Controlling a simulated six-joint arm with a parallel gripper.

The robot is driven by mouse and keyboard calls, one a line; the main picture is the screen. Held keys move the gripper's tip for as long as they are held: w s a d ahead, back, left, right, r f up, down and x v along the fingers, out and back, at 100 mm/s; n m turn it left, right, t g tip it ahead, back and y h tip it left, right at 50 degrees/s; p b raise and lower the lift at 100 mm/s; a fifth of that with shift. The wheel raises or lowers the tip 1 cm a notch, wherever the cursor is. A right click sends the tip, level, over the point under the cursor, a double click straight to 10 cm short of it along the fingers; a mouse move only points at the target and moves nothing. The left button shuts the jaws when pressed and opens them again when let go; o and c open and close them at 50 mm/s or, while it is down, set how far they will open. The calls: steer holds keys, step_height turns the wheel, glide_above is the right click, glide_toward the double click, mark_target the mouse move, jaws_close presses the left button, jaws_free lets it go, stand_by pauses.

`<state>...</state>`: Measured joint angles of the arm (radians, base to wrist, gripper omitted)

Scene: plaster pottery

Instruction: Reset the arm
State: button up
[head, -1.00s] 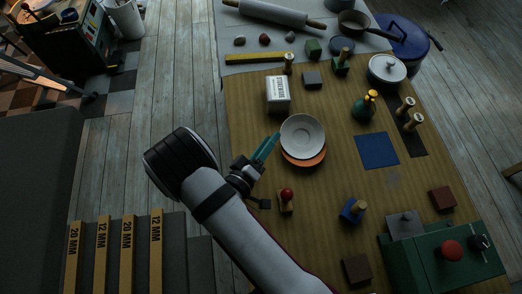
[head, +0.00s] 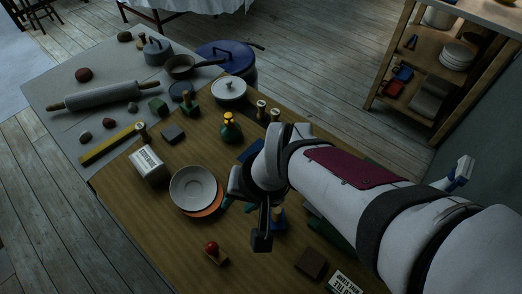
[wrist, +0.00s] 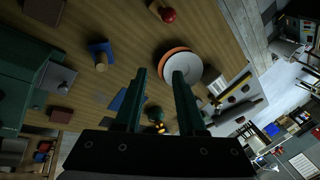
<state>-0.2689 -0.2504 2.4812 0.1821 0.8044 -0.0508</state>
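My gripper (wrist: 159,75) is open and empty in the wrist view, with its two dark green fingers apart. In the head view my gripper (head: 238,205) is above the wooden table, just right of a white bowl (head: 192,187), and is partly hidden by my wrist. The bowl sits on an orange dish (head: 211,211). In the wrist view the bowl (wrist: 190,66) shows beyond the fingers, partly behind the right one. My arm reaches in from the right and covers part of the table.
A rolling pin (head: 115,96) lies on the grey sheet. A wooden shelf (head: 425,70) stands at the back right.

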steer(key=s+d+r+m+g+h, duration=0.1)
steer(key=s+d+r+m+g, duration=0.1)
steer(key=s+d, duration=0.6)
steer(key=shift+s+d+m+h, duration=0.25)
steer(key=shift+s+m+h, duration=0.05)
steer(key=shift+s+m, duration=0.6)
steer(key=shift+o, duration=0.5)
steer(key=shift+w, duration=0.1)
